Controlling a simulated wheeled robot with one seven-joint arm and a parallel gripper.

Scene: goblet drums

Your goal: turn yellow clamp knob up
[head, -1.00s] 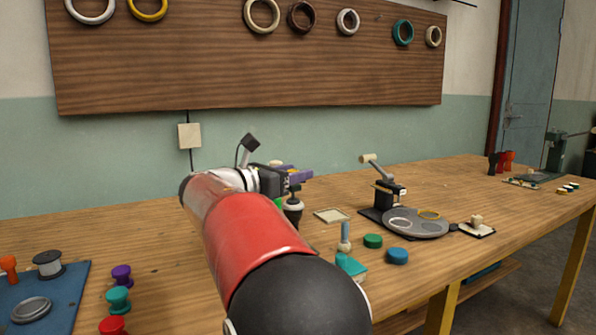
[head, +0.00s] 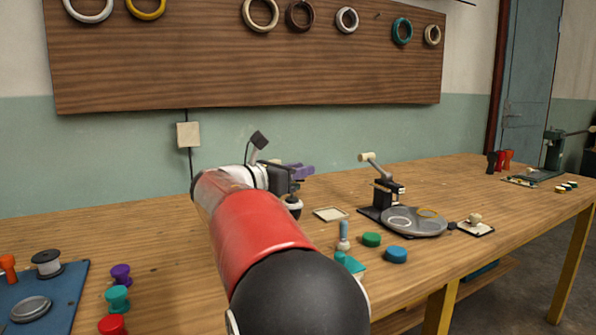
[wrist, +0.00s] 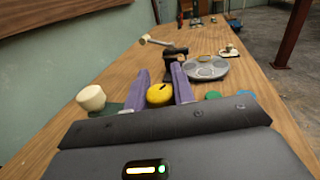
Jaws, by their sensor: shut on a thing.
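The yellow clamp knob (wrist: 160,95) is round, with a small dark mark on its top. In the wrist view it sits between the two purple fingers of my gripper (wrist: 162,88), which are shut on its sides. In the head view my gripper (head: 300,171) is above the back part of the bench, and the yellow knob is hidden there. A cream knob (wrist: 91,97) stands to the left of the fingers in the wrist view, beside a dark green surface.
A black press with a lever (head: 383,190) and a grey round plate (head: 414,222) stands to the right. Blue (head: 396,255) and green (head: 371,240) discs lie nearer. A blue mat (head: 62,300) and several coloured spools are at left. The back-left bench is clear.

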